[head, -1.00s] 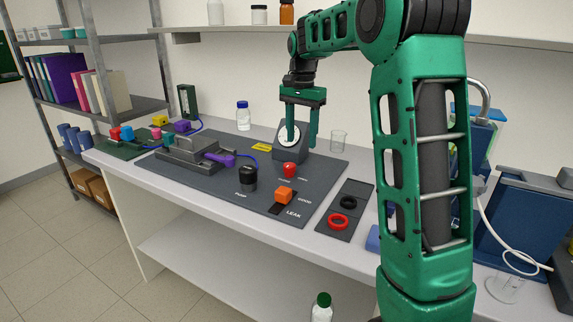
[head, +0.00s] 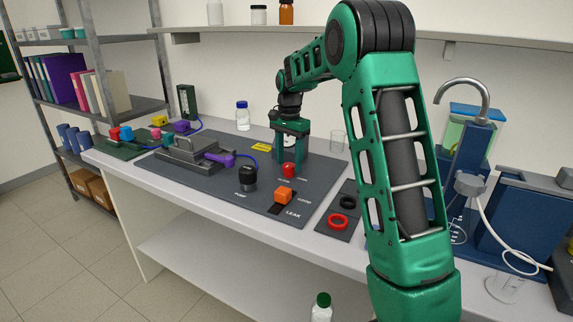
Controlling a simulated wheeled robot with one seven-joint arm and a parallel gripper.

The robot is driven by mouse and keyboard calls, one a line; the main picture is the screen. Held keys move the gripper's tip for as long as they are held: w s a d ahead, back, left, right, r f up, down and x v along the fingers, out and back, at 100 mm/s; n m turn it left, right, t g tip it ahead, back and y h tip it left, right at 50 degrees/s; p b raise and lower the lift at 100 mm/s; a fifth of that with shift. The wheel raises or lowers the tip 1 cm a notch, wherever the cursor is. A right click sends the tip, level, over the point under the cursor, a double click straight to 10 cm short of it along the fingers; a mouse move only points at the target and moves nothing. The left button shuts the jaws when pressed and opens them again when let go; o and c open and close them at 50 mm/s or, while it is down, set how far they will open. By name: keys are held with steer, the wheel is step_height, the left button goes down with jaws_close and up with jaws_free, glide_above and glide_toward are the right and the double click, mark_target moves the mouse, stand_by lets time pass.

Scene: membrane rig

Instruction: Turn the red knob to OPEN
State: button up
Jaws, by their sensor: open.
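The red knob (head: 289,170) stands on the dark grey rig panel (head: 225,186), right of the black pump knob; the small label beside it is too small to read. My gripper (head: 291,155) is open and empty, pointing down just behind and above the red knob in the picture. Its fingers look apart from the knob, but the exact gap cannot be told. The gripper covers most of the round gauge behind it.
A tray (head: 330,232) with a black and a red ring lies to the right. A glass beaker (head: 337,142) stands behind. A grey clamp block (head: 188,151) is left.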

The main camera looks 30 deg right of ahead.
steer(key=shift+f, duration=0.55)
